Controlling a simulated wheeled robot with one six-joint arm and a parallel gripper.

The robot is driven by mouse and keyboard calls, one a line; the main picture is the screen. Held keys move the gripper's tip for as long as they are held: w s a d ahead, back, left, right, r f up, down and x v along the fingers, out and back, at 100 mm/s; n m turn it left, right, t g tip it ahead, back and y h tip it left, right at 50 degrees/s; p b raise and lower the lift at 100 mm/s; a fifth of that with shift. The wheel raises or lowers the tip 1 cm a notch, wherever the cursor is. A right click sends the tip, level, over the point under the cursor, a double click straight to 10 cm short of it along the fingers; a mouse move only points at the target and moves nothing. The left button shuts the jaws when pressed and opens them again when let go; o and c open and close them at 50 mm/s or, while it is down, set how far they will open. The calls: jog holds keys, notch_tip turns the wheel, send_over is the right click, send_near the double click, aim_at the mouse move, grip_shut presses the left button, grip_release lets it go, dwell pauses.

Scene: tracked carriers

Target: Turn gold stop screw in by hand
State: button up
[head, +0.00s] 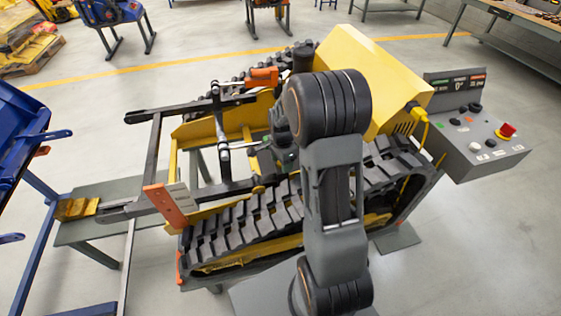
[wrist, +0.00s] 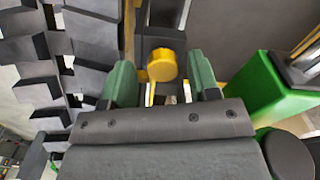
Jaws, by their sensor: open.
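The gold stop screw (wrist: 162,66) shows in the wrist view as a round gold head in front of a dark bar. My gripper (wrist: 158,78) has two green fingers, spread open, one to the left and one to the right of the gold head. A gap shows on each side, so the fingers do not appear to touch it. In the head view my arm covers much of the middle of the tracked carrier (head: 355,65), and I cannot make out the screw there for certain.
A black track (head: 245,225) runs along the near side of the carrier; its pads also fill the wrist view's left. A green block (wrist: 268,100) stands close on the right there. A control box (head: 480,140) with a red button stands at right, a blue frame (head: 25,105) at left.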

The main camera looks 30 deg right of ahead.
jog(key=n, duration=0.3)
jog(key=shift+w, duration=0.1)
jog(key=n, duration=0.3)
jog(key=shift+w+a+n, duration=0.15)
jog(key=shift+a+n, duration=0.05)
jog(key=shift+n, duration=0.2)
jog(key=n, duration=0.3)
jog(key=shift+d+n, duration=0.1)
jog(key=shift+n, duration=0.3)
jog(key=n, duration=1)
jog(key=shift+f, duration=0.1)
